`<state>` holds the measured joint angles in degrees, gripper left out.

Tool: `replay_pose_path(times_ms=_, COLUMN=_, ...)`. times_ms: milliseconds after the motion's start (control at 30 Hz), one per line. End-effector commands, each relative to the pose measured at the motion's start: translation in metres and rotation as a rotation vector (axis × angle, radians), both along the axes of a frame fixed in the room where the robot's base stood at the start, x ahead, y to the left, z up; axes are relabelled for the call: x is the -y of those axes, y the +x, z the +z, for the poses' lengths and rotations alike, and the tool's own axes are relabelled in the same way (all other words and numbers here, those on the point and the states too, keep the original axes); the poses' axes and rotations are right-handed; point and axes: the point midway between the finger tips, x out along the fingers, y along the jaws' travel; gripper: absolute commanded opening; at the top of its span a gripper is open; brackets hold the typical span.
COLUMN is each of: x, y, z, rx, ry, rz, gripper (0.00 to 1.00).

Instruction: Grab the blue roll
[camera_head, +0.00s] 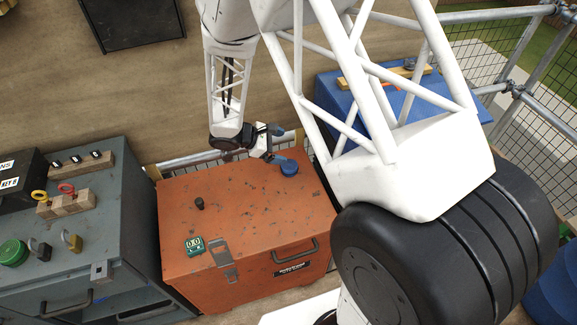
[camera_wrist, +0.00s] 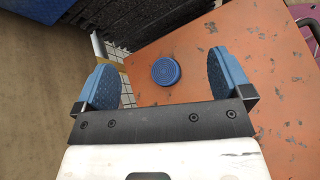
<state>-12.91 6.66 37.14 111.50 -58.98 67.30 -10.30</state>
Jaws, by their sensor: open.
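The blue roll (camera_head: 289,168) is a small round disc on the top of the orange chest (camera_head: 245,215), near its back right part. It also shows in the wrist view (camera_wrist: 166,71), ahead of my gripper and roughly midway between the two blue finger pads. My gripper (camera_head: 275,143) is above the back edge of the chest, just behind and left of the roll. In the wrist view my gripper (camera_wrist: 165,85) is open with wide-spread fingers and nothing between them. The roll is apart from both pads.
A dark knob (camera_head: 199,203) and a green dial (camera_head: 195,245) are on the chest. A grey cabinet (camera_head: 125,235) with padlocks stands at left. A blue box (camera_head: 335,95) with tools stands behind right. A mesh fence runs along the right.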

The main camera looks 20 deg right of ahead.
Motion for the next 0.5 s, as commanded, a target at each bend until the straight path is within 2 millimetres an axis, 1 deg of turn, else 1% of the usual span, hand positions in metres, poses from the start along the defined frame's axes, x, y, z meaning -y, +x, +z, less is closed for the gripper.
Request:
replay_pose_path(times_ms=33, x=-0.003, y=0.004, z=-0.016, rx=-0.027, ry=-0.020, rz=0.031, gripper=0.97)
replay_pose_path(times_ms=300, x=-0.014, y=0.023, z=-0.085, rx=-0.142, ry=-0.121, rz=0.196, gripper=0.97)
replay_pose_path(times_ms=400, x=-0.018, y=0.027, z=-0.107, rx=-0.174, ry=-0.148, rz=0.246, gripper=0.97)
replay_pose_path(times_ms=500, x=-0.020, y=0.028, z=-0.123, rx=-0.199, ry=-0.170, rz=0.283, gripper=0.97)
